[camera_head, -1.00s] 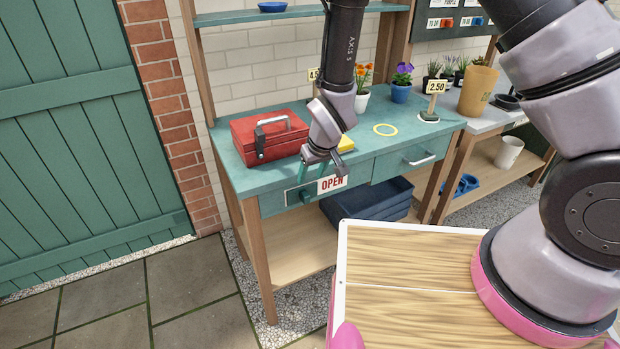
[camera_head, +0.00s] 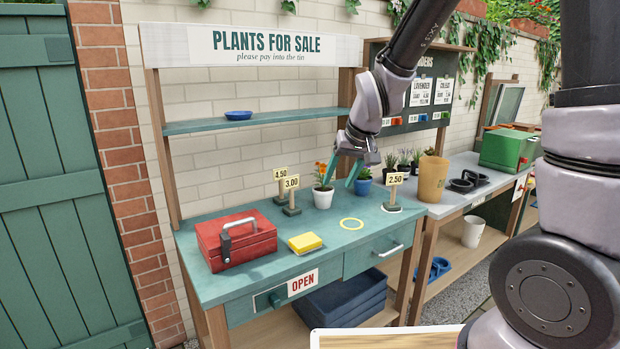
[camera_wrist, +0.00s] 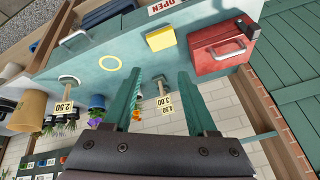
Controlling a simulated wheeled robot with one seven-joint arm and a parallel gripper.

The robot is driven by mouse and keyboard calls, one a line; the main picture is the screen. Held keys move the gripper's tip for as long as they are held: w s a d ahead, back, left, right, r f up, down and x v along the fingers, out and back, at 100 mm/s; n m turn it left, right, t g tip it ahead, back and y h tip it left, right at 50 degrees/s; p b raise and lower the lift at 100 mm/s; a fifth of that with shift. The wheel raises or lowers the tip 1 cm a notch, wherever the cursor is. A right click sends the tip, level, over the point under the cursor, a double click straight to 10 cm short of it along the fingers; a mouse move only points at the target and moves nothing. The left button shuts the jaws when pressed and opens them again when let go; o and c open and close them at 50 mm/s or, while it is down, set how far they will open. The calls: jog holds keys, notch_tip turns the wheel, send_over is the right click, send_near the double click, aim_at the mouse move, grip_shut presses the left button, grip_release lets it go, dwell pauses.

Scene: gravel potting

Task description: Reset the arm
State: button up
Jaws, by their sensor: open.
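My gripper (camera_head: 356,172) is raised in front of the back of the teal potting bench (camera_head: 262,278), and in the head view its fingers overlap the flower pots. In the wrist view its two green fingers (camera_wrist: 157,100) are spread apart with nothing between them. The arm comes down from the top right of the head view. The drawer with the OPEN sign (camera_head: 301,283) looks closed, and my gripper is well away from it.
On the bench stand a red toolbox (camera_head: 236,240), a yellow sponge-like block (camera_head: 305,243), a yellow ring (camera_head: 352,224), price signs (camera_head: 292,197) and a white pot of orange flowers (camera_head: 323,197). A shelf with a blue dish (camera_head: 238,115) is above. A tan pot (camera_head: 432,179) stands at right.

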jog(key=s+d+r+m+t+h, duration=0.1)
jog(key=s+d+r+m, duration=0.4)
jog(key=s+d+r, duration=1)
notch_tip(320, 180, up, 2)
jog(key=d+t, duration=0.1)
jog(key=d, duration=0.1)
jog(key=shift+s+d+r+m, duration=0.2)
jog(key=shift+s+d+m, duration=0.15)
jog(key=shift+s+m, duration=0.05)
dwell(0.7)
